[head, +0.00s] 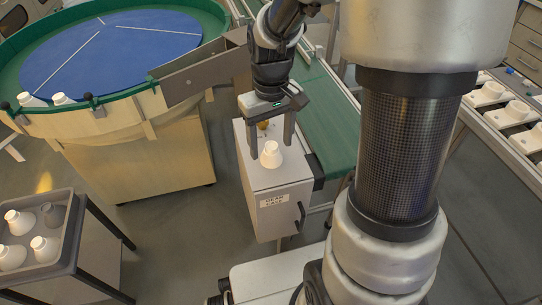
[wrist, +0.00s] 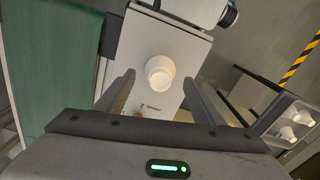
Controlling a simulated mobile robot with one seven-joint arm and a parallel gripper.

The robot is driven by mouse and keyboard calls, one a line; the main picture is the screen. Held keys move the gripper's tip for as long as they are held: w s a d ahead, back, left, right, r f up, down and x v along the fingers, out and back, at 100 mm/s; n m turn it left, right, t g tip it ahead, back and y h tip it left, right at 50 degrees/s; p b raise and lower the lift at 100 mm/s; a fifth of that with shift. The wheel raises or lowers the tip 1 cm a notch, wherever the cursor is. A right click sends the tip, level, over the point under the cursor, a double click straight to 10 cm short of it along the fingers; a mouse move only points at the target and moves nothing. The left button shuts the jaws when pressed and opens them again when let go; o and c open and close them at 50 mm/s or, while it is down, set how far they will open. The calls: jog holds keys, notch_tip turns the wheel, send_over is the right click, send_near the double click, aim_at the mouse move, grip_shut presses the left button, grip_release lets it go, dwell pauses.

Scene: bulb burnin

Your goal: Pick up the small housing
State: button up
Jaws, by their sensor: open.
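The small housing (head: 271,154) is a white, cone-like piece standing on top of a light grey cabinet (head: 277,178). In the wrist view the housing (wrist: 160,72) shows from above, ahead of and between my fingers. My gripper (head: 269,143) is open above the cabinet top, its two fingers apart. In the wrist view the fingers of my gripper (wrist: 158,88) point toward the housing, with space on both sides of it. I cannot tell how far above the housing the fingertips are. A small brass-coloured thing (head: 263,125) shows behind the housing, partly hidden by the gripper.
A green conveyor belt (head: 329,110) runs beside the cabinet. A round feeder with a blue disc (head: 110,50) stands at the upper left. A grey tray (head: 73,235) with several housings is at the lower left. White pieces (head: 487,95) line a rail at right.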

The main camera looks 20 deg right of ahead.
jog(key=shift+f, duration=0.9)
jog(key=shift+r, duration=0.1)
jog(key=shift+c, duration=0.2)
jog(key=c, duration=1.1)
jog(key=shift+o, duration=0.2)
